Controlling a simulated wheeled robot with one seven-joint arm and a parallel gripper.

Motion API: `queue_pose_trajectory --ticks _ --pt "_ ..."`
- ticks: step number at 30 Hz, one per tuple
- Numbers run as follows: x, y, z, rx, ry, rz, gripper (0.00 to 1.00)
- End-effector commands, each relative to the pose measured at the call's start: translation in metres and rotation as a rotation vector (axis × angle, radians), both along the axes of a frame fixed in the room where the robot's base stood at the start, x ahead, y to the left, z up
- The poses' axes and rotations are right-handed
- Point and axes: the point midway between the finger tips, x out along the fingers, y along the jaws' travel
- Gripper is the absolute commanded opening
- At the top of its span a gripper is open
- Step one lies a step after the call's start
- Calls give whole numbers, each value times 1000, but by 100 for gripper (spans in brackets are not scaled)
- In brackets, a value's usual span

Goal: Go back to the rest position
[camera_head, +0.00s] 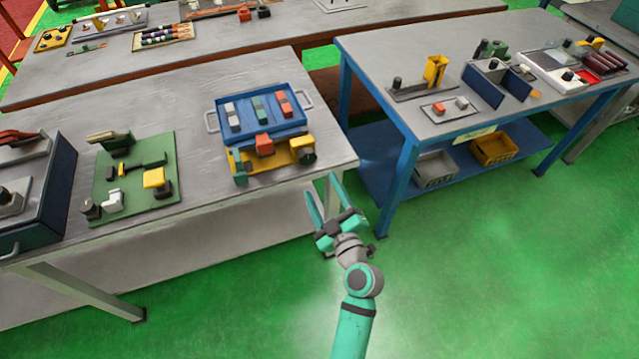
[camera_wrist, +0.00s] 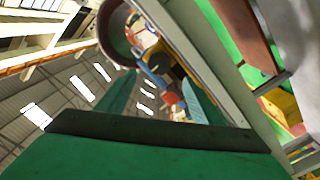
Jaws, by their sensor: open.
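My gripper (camera_head: 328,203) is open and empty in the head view. It is over the green floor, off the front right corner of the left grey table (camera_head: 240,195), near the gap between the tables. Its two teal fingers point up and away from me, apart from each other. In the wrist view the two teal fingers (camera_wrist: 160,98) stand apart with nothing held between them. The wrist view is tilted and shows roof, wall and a table edge. The arm's rest position is not marked in either view.
A blue tray (camera_head: 212,122) with coloured blocks sits at the left table's right end, near the gripper. A green board (camera_head: 130,205) with fixtures lies farther left. The blue-legged table (camera_head: 400,125) stands to the right, with bins below. The green floor (camera_head: 480,260) at right is clear.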

Motion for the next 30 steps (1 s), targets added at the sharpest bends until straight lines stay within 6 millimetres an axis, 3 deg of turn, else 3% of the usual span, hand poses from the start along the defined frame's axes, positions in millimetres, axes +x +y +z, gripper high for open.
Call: queue_pose_trajectory --ticks 15,19,23,30 --pt "-1 0 0 1 0 0 60" --pt "-7 0 -8 15 21 -11 60" --pt "-31 1 -34 63 88 -62 60" --pt "-106 0 -87 193 230 -209 60"
